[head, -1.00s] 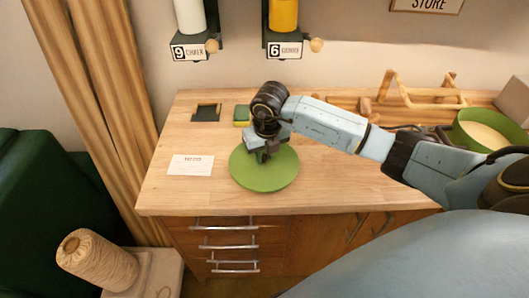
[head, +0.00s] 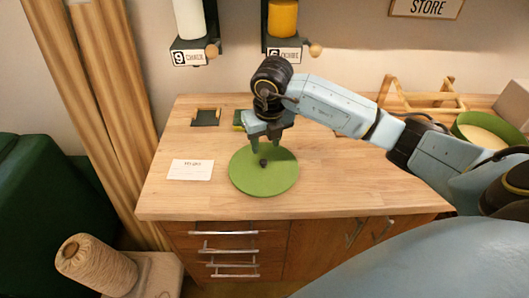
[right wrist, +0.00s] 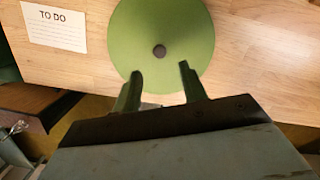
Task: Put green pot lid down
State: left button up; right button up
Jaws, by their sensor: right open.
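The green pot lid (head: 264,180) lies flat on the wooden table, with its dark knob (head: 263,162) upward. In the right wrist view the lid (right wrist: 185,25) shows as a green disc with the knob (right wrist: 159,51) near its middle. My right gripper (head: 265,146) is open and empty, above the lid's far part. In the right wrist view its two fingers (right wrist: 160,85) stand apart, clear of the knob. My left gripper is not in view.
A green pot with pale contents (head: 482,133) stands at the table's right. A TO DO card (head: 190,169) lies left of the lid. A wooden rack (head: 425,98) stands at the back right. Chalk and ochre dispensers hang on the wall. The table's front left is clear.

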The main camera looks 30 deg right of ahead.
jog(key=shift+s+r, duration=0.2)
jog(key=shift+r, duration=1)
jog(key=shift+s+r, duration=0.15)
jog(key=shift+r, duration=1)
jog(key=shift+a, duration=0.1)
